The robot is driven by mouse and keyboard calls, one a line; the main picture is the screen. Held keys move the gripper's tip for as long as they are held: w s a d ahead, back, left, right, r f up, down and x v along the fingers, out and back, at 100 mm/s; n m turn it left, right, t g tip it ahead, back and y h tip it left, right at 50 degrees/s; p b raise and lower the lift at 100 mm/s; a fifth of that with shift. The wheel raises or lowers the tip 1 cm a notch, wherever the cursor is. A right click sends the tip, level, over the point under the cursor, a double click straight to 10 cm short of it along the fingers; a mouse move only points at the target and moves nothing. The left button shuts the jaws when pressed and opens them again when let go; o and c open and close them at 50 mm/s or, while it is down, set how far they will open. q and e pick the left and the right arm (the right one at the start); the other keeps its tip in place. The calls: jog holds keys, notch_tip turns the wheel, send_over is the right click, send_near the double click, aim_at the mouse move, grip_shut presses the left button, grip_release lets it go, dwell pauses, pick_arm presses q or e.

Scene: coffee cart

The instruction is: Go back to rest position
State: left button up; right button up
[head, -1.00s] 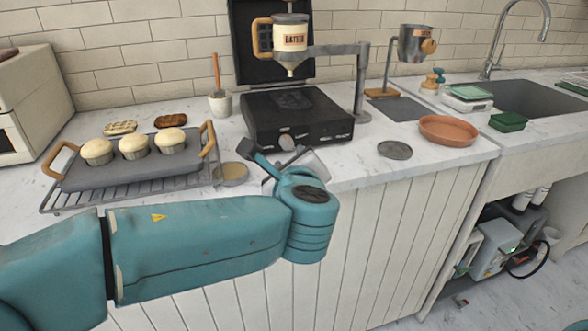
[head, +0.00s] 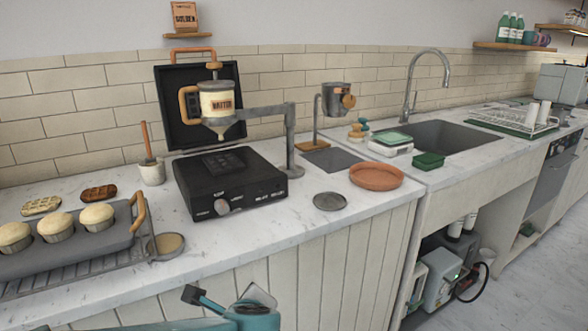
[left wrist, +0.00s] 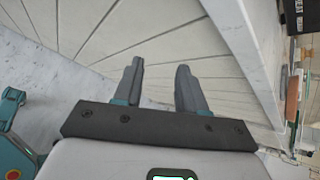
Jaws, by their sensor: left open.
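My left gripper shows in the left wrist view (left wrist: 155,88) with its two grey fingers apart and nothing between them. It is in front of the white panelled cabinet front, below the counter edge. In the head view only the teal end of my left arm (head: 250,312) shows at the bottom edge, and the fingers there are hard to make out. My right gripper is not in the head view.
The marble counter (head: 290,225) stands ahead with a black griddle base (head: 230,182), a batter dispenser (head: 217,103), a muffin tray (head: 80,258) and a terracotta plate (head: 376,177). A sink (head: 440,138) lies to the right. The floor at right (head: 495,310) is clear.

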pick_arm(q)
jog(key=s+f+n+g+h, duration=0.3)
jog(key=s+f+n, duration=0.45)
jog(key=f, duration=0.45)
jog(key=s+d+f+n+g+h, duration=0.1)
jog(key=s+f+n+g+h, duration=0.15)
jog(key=s+f+n, duration=0.7)
jog(key=s+f+n+g+h, duration=0.2)
jog(key=s+f+n+g, duration=0.35)
jog(key=f, duration=0.95)
notch_tip(320, 180, up, 18)
jog(key=w+n+t+p, duration=0.1)
jog(key=n+p, duration=0.2)
jog(key=p, duration=1.6)
jog(key=shift+w+a+t, duration=0.15)
jog(key=shift+a+t, duration=0.25)
jog(key=shift+a, duration=0.05)
